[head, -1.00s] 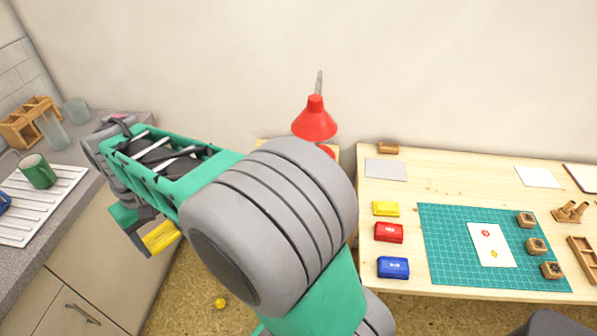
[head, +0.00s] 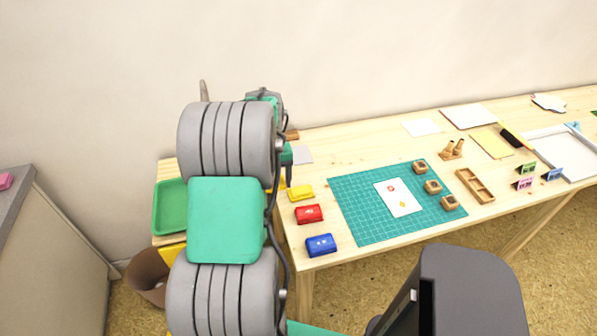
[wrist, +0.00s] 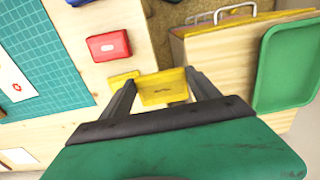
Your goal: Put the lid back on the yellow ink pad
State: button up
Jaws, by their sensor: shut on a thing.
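My gripper (wrist: 162,90) is shut on a yellow lid (wrist: 165,86), seen between its fingers in the wrist view. In the head view my arm hides most of the gripper, and only a sliver of yellow shows beside it. In the wrist view the ink pad (wrist: 122,80) shows just left of the held lid, partly behind the left finger. The lid is close beside the pad; I cannot tell the height gap.
A red ink pad (head: 309,214) and a blue ink pad (head: 321,245) stand in line with the yellow one. A green cutting mat (head: 350,222) with a card and stamps lies to their right. A green tray (head: 168,207) is left of the table.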

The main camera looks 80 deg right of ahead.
send_over(302, 194)
jog(key=shift+d+f+n, duration=0.15)
jog(key=shift+f+n, duration=0.15)
jog(key=shift+f, duration=0.25)
jog(key=shift+s+f, duration=0.1)
jog(key=shift+f, duration=0.4)
jog(key=shift+f+b, duration=1.55)
jog(key=shift+f, duration=0.75)
jog(key=shift+f+b, duration=0.3)
jog(key=shift+f, duration=0.25)
jog(key=o, duration=1.4)
jog(key=shift+o, duration=0.4)
